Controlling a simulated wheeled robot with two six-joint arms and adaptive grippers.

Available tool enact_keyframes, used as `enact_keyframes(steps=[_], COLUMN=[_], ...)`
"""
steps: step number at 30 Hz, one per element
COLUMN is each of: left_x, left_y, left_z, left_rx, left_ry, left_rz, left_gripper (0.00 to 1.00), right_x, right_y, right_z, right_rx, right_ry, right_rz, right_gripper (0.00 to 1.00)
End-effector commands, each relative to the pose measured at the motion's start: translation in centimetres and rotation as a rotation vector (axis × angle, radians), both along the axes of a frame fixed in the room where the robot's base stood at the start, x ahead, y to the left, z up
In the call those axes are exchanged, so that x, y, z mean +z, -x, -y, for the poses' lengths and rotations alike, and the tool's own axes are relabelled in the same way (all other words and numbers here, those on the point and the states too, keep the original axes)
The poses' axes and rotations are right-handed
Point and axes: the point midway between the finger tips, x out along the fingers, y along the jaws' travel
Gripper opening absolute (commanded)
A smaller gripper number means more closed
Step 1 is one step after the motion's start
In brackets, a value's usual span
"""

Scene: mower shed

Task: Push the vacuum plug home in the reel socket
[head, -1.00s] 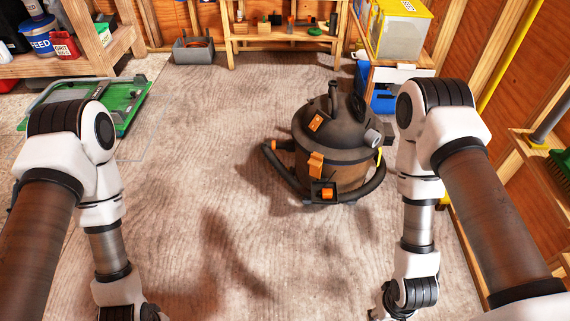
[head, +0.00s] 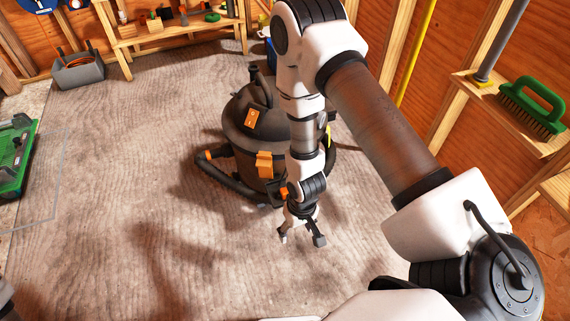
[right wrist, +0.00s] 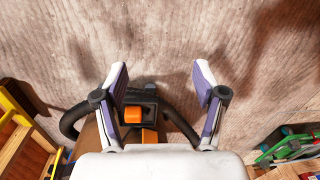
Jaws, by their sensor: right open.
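I cannot make out the vacuum plug or the reel socket in these frames. The shop vacuum (head: 238,125), a dark round drum with orange latches and a black hose around its base, stands on the floor, partly hidden behind my right arm. My right gripper (head: 302,240) is open and points down in front of the vacuum, with nothing visible between its fingers. In the right wrist view its fingers (right wrist: 161,78) are spread apart over bare floor, with the vacuum's orange part (right wrist: 133,114) and hose behind them. My left gripper is out of view.
A grey bin with an orange cord (head: 80,74) stands at the back left, beside a wooden bench (head: 185,32). A green item (head: 15,158) lies at the left edge. A green brush (head: 535,103) sits on the right wall shelf. The floor left of the vacuum is clear.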

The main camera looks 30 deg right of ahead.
Motion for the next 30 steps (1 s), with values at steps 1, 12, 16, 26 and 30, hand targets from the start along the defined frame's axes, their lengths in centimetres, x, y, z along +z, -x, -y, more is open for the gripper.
enact_keyframes(steps=[1,12,16,26,30], left_x=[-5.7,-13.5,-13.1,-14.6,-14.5], left_y=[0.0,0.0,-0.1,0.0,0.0], left_z=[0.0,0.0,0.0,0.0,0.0], left_rx=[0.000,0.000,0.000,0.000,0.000], left_ry=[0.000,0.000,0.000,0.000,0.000], left_rz=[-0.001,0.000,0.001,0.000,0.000], left_gripper=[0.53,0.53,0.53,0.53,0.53], right_x=[-4.0,-0.3,0.0,-2.6,-2.8], right_y=[-4.2,-16.5,-16.5,-16.4,-16.4], right_z=[1.0,8.4,8.4,8.4,8.4], right_rx=[-0.021,-0.128,-0.127,-0.126,-0.125], right_ry=[-0.005,0.080,0.080,0.080,0.080], right_rz=[0.021,-0.004,-0.007,-0.010,-0.008], right_gripper=[0.71,0.71,0.71,0.71,0.71])
